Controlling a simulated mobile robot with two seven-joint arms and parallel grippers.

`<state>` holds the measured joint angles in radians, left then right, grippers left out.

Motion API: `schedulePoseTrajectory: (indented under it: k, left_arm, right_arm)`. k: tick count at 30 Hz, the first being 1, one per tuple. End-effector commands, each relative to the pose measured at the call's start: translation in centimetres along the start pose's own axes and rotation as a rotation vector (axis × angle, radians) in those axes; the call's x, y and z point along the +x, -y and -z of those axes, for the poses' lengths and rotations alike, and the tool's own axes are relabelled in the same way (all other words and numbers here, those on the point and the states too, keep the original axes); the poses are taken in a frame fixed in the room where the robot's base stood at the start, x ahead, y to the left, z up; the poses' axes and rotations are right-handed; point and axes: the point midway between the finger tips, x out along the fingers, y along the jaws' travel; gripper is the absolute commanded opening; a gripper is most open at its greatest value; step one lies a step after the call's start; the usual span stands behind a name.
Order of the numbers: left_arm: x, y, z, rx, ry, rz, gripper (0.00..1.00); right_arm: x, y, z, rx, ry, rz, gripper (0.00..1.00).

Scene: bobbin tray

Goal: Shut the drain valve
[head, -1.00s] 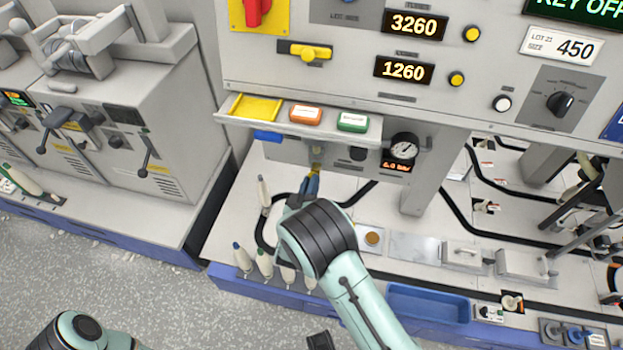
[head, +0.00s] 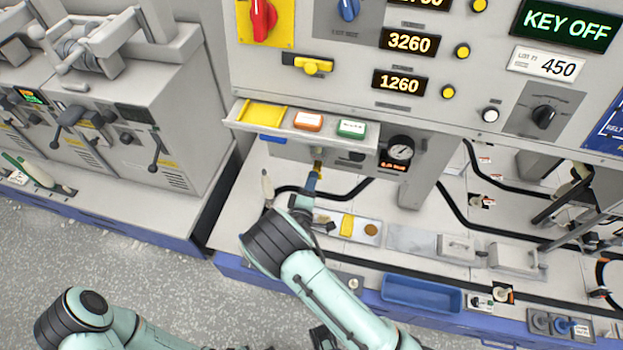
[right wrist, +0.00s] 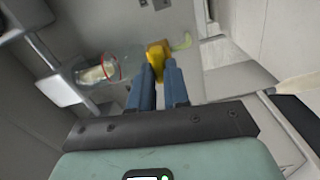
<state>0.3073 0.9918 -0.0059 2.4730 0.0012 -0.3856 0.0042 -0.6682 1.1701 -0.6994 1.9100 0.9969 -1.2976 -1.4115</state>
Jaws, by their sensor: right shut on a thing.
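The drain valve's yellow handle (head: 318,168) shows below the shelf of the grey machine in the head view. In the right wrist view the yellow handle (right wrist: 157,52) sits between my fingertips. My right gripper (head: 312,182) is shut on it; its blue fingers (right wrist: 158,72) also show in the right wrist view. The fingers hide part of the handle, and I cannot tell how far the valve is turned. My left arm (head: 80,318) is at the bottom left; its gripper cannot be made out clearly.
A shelf edge with a yellow tray (head: 258,112), an orange box (head: 308,121) and a green box (head: 352,129) overhangs the valve. A gauge (head: 401,150) is to its right. A clear vessel with a red ring (right wrist: 110,68) is close left of my fingers.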

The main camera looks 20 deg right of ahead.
Motion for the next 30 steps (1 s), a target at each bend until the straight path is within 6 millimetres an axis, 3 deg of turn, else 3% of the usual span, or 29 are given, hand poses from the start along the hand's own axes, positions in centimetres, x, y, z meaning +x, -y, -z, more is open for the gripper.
schedulePoseTrajectory:
  k: [9,25,26,28,30]
  left_arm:
    - [-0.68,-0.28,0.09,0.001,-0.003,-0.001,0.43]
    - [-0.74,-0.30,0.10,0.001,-0.003,-0.001,0.43]
    - [-0.74,-0.30,0.10,0.001,-0.003,-0.001,0.43]
    - [-0.74,-0.30,0.10,0.001,-0.003,-0.001,0.43]
    - [-0.74,-0.30,0.10,0.001,-0.003,-0.001,0.43]
  right_arm:
    - [-0.07,0.19,-0.13,-0.120,0.003,0.005,0.00]
    - [-0.08,0.27,-0.18,-0.143,0.004,0.005,0.00]
    - [-0.08,0.26,-0.18,-0.143,0.004,0.005,0.19]
    - [-0.08,0.25,-0.17,-0.143,0.003,0.005,0.41]
    - [-0.06,0.22,-0.14,-0.142,0.003,0.004,0.41]
